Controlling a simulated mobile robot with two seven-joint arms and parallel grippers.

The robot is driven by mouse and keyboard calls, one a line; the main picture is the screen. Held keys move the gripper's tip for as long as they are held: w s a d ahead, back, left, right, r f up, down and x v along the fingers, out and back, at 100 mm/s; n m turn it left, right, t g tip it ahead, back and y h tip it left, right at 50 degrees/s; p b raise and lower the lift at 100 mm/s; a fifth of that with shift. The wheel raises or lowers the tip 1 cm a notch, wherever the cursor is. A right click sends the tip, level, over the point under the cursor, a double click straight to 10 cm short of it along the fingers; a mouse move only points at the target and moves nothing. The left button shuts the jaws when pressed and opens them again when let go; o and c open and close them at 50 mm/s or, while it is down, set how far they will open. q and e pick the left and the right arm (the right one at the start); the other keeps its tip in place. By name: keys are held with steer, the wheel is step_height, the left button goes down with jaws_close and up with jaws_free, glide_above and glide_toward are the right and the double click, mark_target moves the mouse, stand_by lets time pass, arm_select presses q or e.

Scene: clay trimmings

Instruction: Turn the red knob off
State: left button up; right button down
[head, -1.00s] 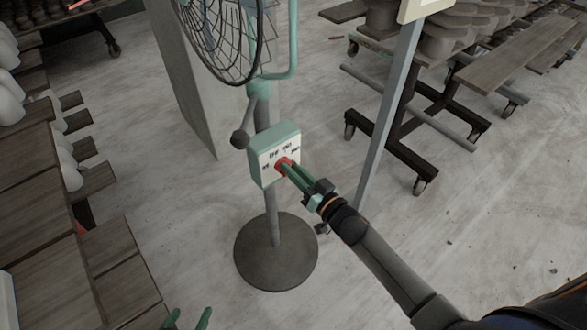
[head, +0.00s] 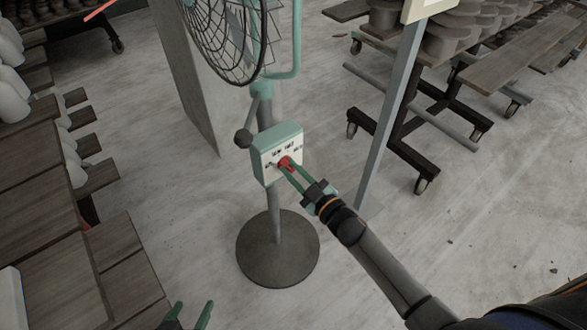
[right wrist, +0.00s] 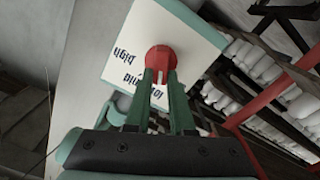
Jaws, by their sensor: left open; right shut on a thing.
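The red knob (head: 284,164) sits on the white face of a green control box (head: 268,166) on a standing fan's pole. In the right wrist view the red knob (right wrist: 161,60) stands out from the labelled panel (right wrist: 190,32), with a pale mark on it. My right gripper (head: 290,170) is shut on the knob; its two green fingers (right wrist: 160,78) are at the knob's two sides. The fingers hide part of the panel lettering. My left gripper (head: 190,312) is open and empty at the bottom edge of the head view, away from the fan.
The fan's caged head (head: 222,38) is above the box, and its round base (head: 278,250) stands on the floor. A grey post (head: 388,125) rises right of it. Wooden boards (head: 50,230) with pots line the left. Wheeled racks (head: 420,140) stand at the right.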

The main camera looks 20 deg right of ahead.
steer(key=n, duration=0.3)
steer(key=shift+a+f+n, duration=0.15)
steer(key=shift+a+n, duration=0.05)
steer(key=shift+n, duration=0.1)
arm_select(q)
steer(key=shift+s+a+f+b, duration=0.2)
steer(key=shift+s+f+b, duration=0.05)
steer(key=shift+f+b, duration=0.5)
arm_select(e)
steer(key=shift+a+f+n, duration=0.1)
steer(key=shift+f+n, duration=0.05)
steer(key=shift+n, duration=1.95)
arm_select(q)
steer(key=shift+w+r, duration=0.4)
steer(key=shift+r, duration=0.1)
arm_select(e)
steer(key=c, duration=1.2)
jaws_free()
steer(key=o, duration=0.4)
arm_select(q)
steer(key=shift+s+f, duration=0.15)
steer(key=shift+f, duration=0.1)
